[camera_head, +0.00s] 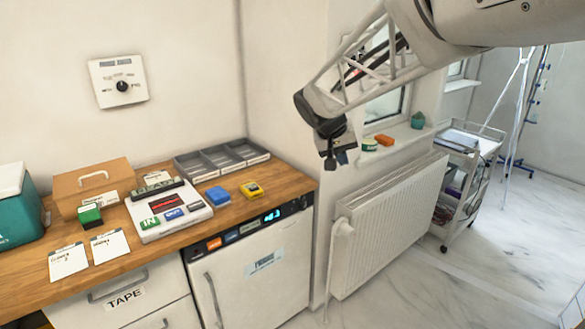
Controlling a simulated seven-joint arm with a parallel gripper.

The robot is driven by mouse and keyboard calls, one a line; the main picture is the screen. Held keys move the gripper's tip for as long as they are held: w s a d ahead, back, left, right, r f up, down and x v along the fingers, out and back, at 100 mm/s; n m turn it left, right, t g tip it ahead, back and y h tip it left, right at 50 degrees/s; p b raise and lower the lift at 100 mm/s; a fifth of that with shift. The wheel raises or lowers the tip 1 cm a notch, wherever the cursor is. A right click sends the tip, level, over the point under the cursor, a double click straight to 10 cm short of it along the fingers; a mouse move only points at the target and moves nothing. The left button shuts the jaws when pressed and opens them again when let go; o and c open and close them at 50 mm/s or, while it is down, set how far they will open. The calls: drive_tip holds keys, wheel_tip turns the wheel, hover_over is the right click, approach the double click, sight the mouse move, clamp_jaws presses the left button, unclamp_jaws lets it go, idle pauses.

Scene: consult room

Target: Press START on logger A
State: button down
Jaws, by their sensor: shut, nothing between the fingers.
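A small blue device (218,195) and a small yellow device with a dark face (251,189) lie side by side on the wooden counter, right of the white box. Either may be a logger, but I cannot read an "A" or START on them. My gripper (330,162) is shut and empty. It points down in the air right of the counter, in front of the wall and window sill, apart from both devices.
On the counter (30,290) stand a white box with a dark display (168,208), a grey divided tray (221,158), a brown case (95,183) and a teal box (16,210). A radiator (388,225) and a trolley (468,180) stand to the right.

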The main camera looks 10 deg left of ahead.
drive_tip(key=w+a+f+t+h, duration=0.1)
drive_tip(key=w+a+f, duration=0.1)
drive_tip(key=w+a, duration=0.5)
drive_tip(key=w+a+f+t, duration=0.1)
drive_tip(key=w+a+f, duration=0.2)
drive_tip(key=w+a, duration=0.35)
drive_tip(key=n+t, duration=0.2)
hover_over(252, 187)
wheel_tip(252, 187, down, 8)
drive_tip(key=shift+r, duration=0.2)
drive_tip(key=shift+d+f, duration=0.1)
drive_tip(key=shift+f, duration=0.05)
drive_tip(key=shift+f, duration=4.25)
drive_tip(key=shift+f, duration=0.15)
drive_tip(key=shift+f, duration=0.25)
